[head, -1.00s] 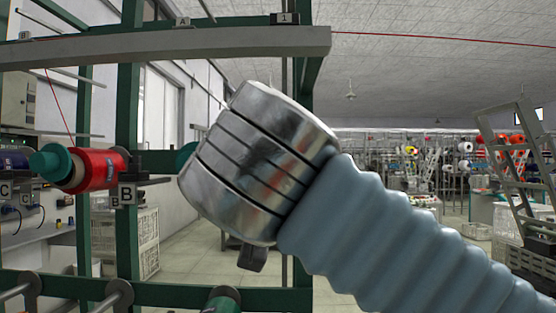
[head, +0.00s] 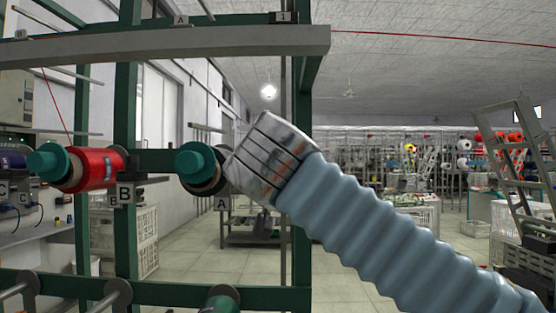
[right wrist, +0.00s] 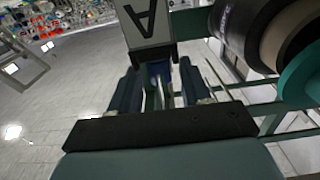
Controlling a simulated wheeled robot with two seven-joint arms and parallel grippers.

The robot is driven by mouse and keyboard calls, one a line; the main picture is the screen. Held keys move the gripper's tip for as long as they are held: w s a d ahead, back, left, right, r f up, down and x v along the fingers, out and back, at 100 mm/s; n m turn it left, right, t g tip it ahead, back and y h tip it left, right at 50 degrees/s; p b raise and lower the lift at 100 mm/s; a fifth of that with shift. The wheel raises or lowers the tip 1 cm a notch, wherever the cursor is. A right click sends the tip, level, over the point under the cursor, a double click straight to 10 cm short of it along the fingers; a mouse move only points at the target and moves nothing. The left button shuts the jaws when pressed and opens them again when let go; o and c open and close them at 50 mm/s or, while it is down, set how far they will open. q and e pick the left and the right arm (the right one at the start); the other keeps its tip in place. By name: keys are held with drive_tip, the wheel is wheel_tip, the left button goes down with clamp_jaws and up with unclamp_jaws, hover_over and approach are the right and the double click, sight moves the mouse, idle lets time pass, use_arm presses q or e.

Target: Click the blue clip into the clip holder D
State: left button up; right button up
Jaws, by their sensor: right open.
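My right gripper (right wrist: 159,80) is open in the right wrist view. In the head view my right forearm and metal wrist reach in from the lower right to the label A (head: 222,204) and the spool with a teal end (head: 196,162); the fingers are hidden there. I cannot make out clip holder D. My left gripper is not in view.
A red spool (head: 92,168) sits on the green frame (head: 128,226) above label B (head: 124,195). A grey beam (head: 170,44) crosses overhead. The teal-ended spool (right wrist: 302,80) is close beside my gripper in the wrist view. Open floor lies to the right.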

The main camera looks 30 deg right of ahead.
drive_tip(key=shift+c, duration=0.2)
clamp_jaws()
drive_tip(key=shift+r, duration=0.25)
drive_tip(key=shift+r, duration=0.1)
drive_tip(key=shift+r+p, duration=0.75)
drive_tip(key=shift+p, duration=0.15)
drive_tip(key=shift+r, duration=0.65)
